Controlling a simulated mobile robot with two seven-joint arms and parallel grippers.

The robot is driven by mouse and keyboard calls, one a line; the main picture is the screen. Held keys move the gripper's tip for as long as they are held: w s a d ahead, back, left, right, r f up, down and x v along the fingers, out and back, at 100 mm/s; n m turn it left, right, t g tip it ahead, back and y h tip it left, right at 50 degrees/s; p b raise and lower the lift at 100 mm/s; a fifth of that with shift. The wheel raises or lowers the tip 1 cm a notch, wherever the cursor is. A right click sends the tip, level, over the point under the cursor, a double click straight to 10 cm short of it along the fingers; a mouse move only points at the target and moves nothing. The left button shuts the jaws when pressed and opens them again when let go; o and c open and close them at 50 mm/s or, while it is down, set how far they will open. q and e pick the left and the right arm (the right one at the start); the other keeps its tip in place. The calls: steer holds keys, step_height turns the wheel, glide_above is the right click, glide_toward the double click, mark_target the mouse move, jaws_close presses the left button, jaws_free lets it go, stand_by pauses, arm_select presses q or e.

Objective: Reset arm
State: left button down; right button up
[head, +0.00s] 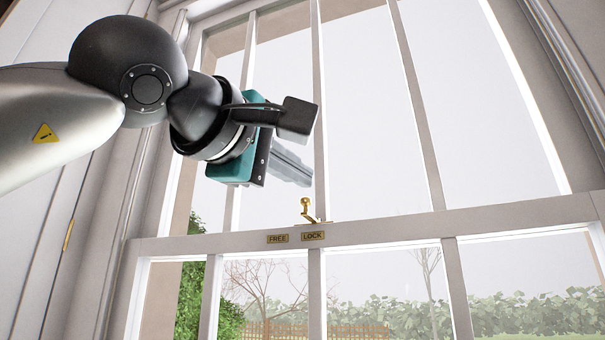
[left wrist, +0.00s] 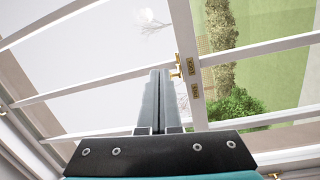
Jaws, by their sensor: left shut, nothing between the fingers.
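My left gripper (head: 303,178) reaches in from the left in front of a tall window. Its two grey fingers are together with nothing between them; they also show in the left wrist view (left wrist: 160,73). A small brass latch (head: 306,209) with a round knob sits on the window's middle rail, just below the fingertips in the head view. In the left wrist view the latch (left wrist: 176,71) is just right of the fingertips. The fingers appear apart from it. My right gripper is in neither view.
The window's middle rail (head: 400,227) carries two brass plates, FREE (head: 277,239) and LOCK (head: 313,236), below the latch. Upright bars divide the panes. A pale panelled frame stands at the left, near my arm. Hedges and a fence show outside.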

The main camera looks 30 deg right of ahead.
arm_select(q)
steer(key=shift+w, duration=0.25)
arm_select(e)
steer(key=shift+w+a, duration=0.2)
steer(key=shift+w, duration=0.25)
